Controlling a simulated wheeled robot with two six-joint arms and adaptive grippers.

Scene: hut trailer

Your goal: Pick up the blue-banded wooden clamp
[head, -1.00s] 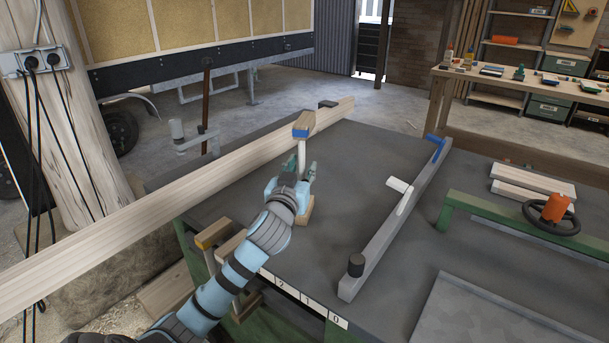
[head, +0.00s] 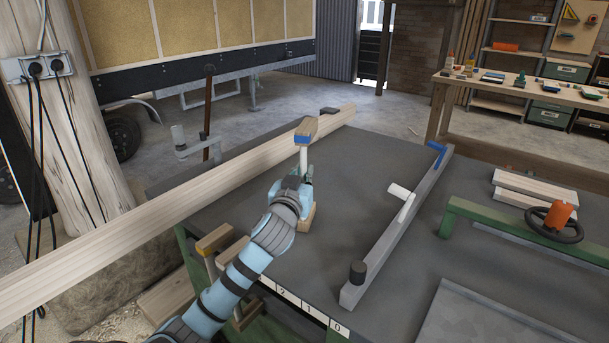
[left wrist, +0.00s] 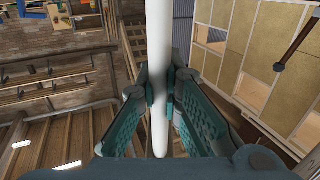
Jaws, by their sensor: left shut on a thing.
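The blue-banded wooden clamp (head: 304,137) stands upright over the grey table, with a wooden upper jaw, a blue band and a pale bar. Its lower wooden block (head: 307,216) shows just below my gripper. My left gripper (head: 303,174) is shut around the clamp's bar. In the left wrist view the pale bar (left wrist: 160,45) runs between the two teal fingers (left wrist: 162,100), which close on it from both sides. Whether the lower block touches the table I cannot tell. My right gripper is not in view.
A long timber beam (head: 180,208) lies along the table's left side, close to the clamp. Yellow-banded clamps (head: 214,238) stand at the near left edge. A grey bar clamp (head: 390,235) lies to the right. Bare grey tabletop (head: 355,170) lies between.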

